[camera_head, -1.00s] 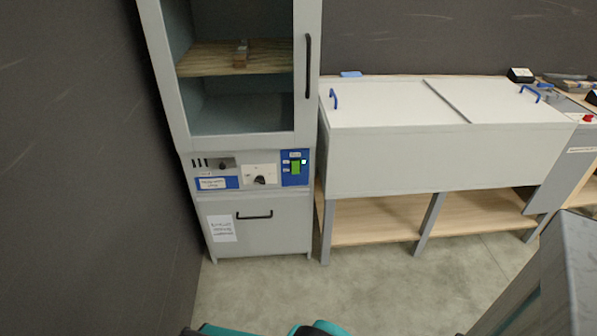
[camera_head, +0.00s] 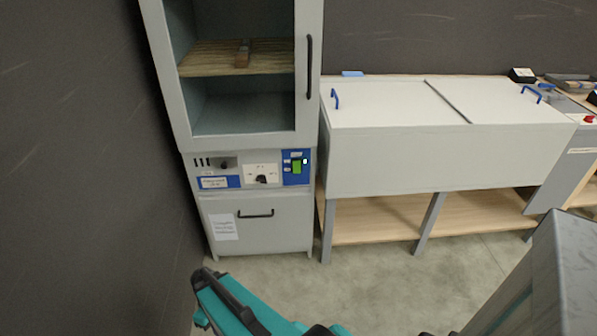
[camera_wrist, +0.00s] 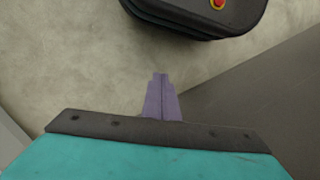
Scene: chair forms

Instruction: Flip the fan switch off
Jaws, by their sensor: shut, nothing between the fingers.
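A tall grey cabinet with a glass-fronted upper part stands at the left in the head view, with a control panel (camera_head: 232,172) across its middle. At the panel's right end is a blue plate with a green switch (camera_head: 297,167) and a small white spot beside it. Which switch is the fan's is too small to read. A white plate with a dark knob (camera_head: 262,178) sits left of it. My gripper (camera_wrist: 161,78) shows in the wrist view, its purple fingers closed together and empty above the concrete floor. In the head view my teal arm is low in front, well apart from the panel.
A white lidded box on a wooden-shelved bench (camera_head: 400,150) stands right of the cabinet. A grey block-like surface (camera_head: 560,270) fills the lower right. A dark wall is close on the left. Concrete floor (camera_head: 390,285) lies open before the cabinet.

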